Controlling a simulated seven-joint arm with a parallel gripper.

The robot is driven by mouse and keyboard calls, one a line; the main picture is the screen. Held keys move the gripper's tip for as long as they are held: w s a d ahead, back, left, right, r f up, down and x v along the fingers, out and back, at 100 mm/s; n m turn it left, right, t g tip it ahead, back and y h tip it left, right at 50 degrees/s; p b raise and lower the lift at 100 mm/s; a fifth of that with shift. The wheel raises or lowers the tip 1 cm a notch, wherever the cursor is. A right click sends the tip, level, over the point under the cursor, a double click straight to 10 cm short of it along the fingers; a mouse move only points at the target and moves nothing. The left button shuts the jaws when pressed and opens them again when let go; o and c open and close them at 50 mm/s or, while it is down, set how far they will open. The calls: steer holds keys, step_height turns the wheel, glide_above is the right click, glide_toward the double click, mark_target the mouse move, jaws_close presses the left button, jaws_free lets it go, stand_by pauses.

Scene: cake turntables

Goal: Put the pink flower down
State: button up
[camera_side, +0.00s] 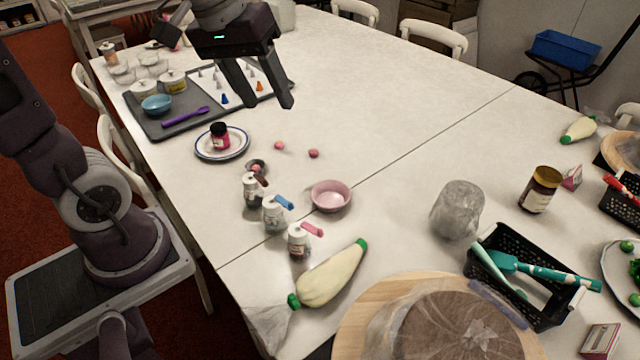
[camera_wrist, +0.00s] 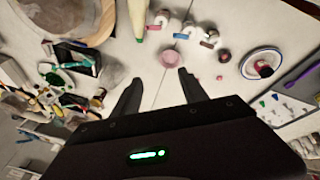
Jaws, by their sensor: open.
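My gripper (camera_side: 268,104) is open and empty, raised above the table near the grey tray in the side view. Its two spread fingers also show in the wrist view (camera_wrist: 158,88), with nothing between them. Two small pink pieces, which may be the flowers, lie on the bare table: one (camera_side: 279,145) right of the white plate, the other (camera_side: 313,153) a little further right. One also shows in the wrist view (camera_wrist: 219,78). A further pinkish piece (camera_side: 257,167) sits in a small dark dish. All are too small to make out petals.
A pink bowl (camera_side: 331,196), several white-lidded jars and a piping bag (camera_side: 330,274) stand nearer the front. A blue-rimmed plate (camera_side: 240,147) holds a red jar (camera_side: 220,137). The grey tray (camera_side: 150,125) holds piping nozzles.

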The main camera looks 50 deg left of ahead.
steer(key=s+d+m+t, duration=0.1)
steer(key=s+d+m, duration=0.1)
steer(key=s, duration=0.4)
steer(key=s+d+m, duration=0.3)
steer(key=s, duration=0.3)
steer(key=shift+s+r+m+t+y, duration=0.2)
steer(key=shift+m+t+y, duration=0.1)
steer(key=shift+m+t, duration=0.1)
steer(key=shift+a, duration=0.1)
